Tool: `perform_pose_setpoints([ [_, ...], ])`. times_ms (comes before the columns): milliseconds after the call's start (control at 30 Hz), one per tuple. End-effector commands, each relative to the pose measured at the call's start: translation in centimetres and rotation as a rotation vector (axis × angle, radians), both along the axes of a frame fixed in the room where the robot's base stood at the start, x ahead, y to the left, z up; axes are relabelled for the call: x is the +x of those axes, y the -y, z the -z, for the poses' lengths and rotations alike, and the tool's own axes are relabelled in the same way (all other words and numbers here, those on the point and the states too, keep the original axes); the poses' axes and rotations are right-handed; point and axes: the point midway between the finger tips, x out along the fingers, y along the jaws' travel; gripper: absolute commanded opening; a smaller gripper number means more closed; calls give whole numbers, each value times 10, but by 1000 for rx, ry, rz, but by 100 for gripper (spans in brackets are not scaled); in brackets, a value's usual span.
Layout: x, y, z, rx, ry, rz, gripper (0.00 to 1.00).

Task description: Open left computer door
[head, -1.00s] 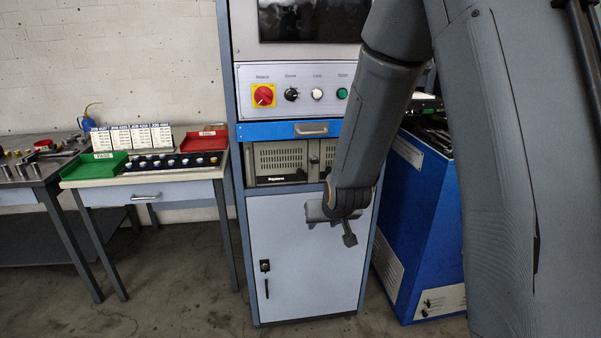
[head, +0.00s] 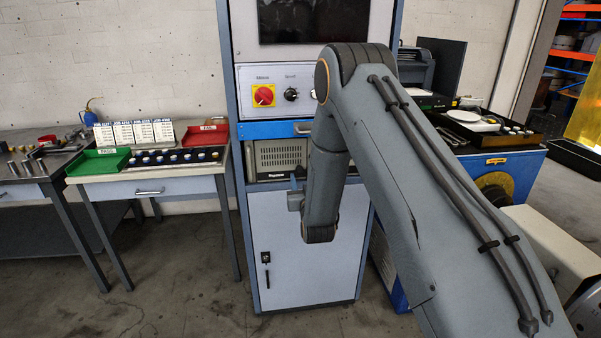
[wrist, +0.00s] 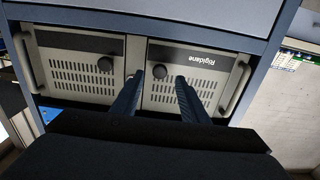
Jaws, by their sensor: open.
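The computer is a beige case with two vented doors under the blue drawer. Its left door (head: 278,156) shows in the head view; my arm hides the right door. In the wrist view the picture is turned over, so the left door (wrist: 218,80) with the upside-down "Rigidane" label is on the right. Its dark round knob (wrist: 159,71) appears between my fingertips. My gripper (wrist: 160,76) is open, its two fingers pointing at the case. I cannot tell whether they touch the knob. The door looks shut flush. The right door (wrist: 75,70) also looks shut.
A cabinet door (head: 285,250) with a latch is below the computer. The control panel (head: 275,95) with a red knob is above. A workbench (head: 145,190) with green and red trays stands left.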

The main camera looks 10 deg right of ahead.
Motion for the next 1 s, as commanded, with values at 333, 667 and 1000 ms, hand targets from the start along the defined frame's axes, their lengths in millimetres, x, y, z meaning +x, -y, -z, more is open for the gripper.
perform_pose_setpoints([
  [333,43,0,0,0,-1,0,40],
  [667,48,0,0,-1,-2,0,40],
  [1000,48,0,0,0,-2,0,0],
])
